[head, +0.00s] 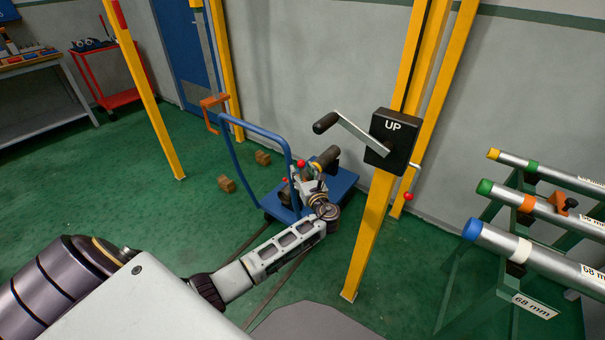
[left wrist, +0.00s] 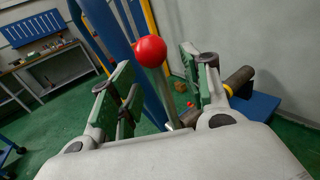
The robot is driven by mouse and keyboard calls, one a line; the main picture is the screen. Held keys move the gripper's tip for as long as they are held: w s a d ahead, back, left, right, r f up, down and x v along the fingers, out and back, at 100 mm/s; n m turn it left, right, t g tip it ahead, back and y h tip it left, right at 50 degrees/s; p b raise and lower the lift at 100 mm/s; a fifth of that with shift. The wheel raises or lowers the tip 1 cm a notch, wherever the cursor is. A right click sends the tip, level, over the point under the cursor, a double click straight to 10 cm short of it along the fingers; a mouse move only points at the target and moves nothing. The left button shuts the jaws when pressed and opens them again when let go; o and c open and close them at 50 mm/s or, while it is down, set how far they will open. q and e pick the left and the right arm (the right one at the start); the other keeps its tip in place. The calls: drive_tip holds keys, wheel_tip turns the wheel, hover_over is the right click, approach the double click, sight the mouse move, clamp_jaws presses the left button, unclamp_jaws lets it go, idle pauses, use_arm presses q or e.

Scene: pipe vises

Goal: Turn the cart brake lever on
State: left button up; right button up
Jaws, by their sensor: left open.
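The cart brake lever is a metal rod with a red ball knob (left wrist: 150,51). In the left wrist view it stands between my left gripper's (left wrist: 157,75) two spread fingers, with a visible gap on both sides. The red knob also shows in the head view (head: 300,163), at the tip of my left gripper (head: 305,177). That gripper is open and reaches down over the blue cart (head: 343,183). The cart's blue tube handle (head: 236,150) rises to the left of the gripper. My right gripper is not in view.
A yellow post with a black UP crank box (head: 393,138) stands right of the cart. A dark cylindrical part (head: 328,157) sits on the cart near my gripper. Labelled pipes (head: 540,255) lie on a green rack at right. Wooden blocks (head: 227,184) lie on the floor.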

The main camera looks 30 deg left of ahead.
use_arm(q)
drive_tip(key=shift+c, duration=0.8)
clamp_jaws()
